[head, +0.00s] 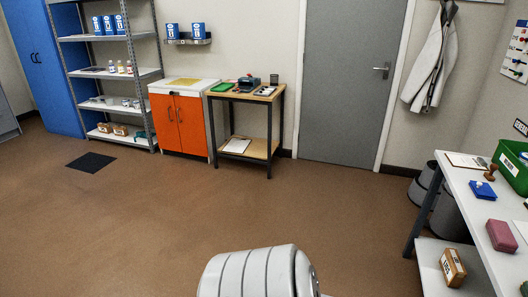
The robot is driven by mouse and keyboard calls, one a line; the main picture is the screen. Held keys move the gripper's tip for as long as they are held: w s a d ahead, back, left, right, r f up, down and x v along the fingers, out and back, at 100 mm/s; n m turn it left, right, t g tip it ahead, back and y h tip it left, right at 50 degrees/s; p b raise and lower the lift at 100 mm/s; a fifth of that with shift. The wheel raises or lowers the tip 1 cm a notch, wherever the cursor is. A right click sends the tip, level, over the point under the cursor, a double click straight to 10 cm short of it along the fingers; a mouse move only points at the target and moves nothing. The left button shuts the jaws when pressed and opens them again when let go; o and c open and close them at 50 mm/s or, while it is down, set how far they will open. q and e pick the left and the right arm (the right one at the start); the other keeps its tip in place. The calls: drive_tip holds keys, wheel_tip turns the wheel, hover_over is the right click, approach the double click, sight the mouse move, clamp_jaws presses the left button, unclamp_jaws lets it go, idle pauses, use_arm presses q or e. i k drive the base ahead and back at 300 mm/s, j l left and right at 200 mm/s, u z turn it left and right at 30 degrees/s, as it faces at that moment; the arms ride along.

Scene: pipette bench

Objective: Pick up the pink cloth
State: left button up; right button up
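A dusky pink, folded-looking block (502,236) lies on the white bench (461,193) at the right edge of the head view. It may be the pink cloth, but it is too small to be sure. Neither of my grippers is in view. A white rounded part of mine shows at the bottom middle, well to the left of the bench.
On the bench are a blue item (482,190), a stamp (491,171), a clipboard (466,161) and a green bin (512,166). A small box (453,267) sits on its lower shelf. Grey bins (425,185) stand behind. The brown floor (250,205) is largely clear.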

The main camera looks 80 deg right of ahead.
sight(503, 239)
drive_tip(key=z, duration=4.5)
drive_tip(key=i+j+z, duration=0.15)
drive_tip(key=z, duration=0.3)
drive_tip(key=i+j+z, duration=0.1)
drive_tip(key=j+z, duration=0.2)
drive_tip(key=z, duration=0.15)
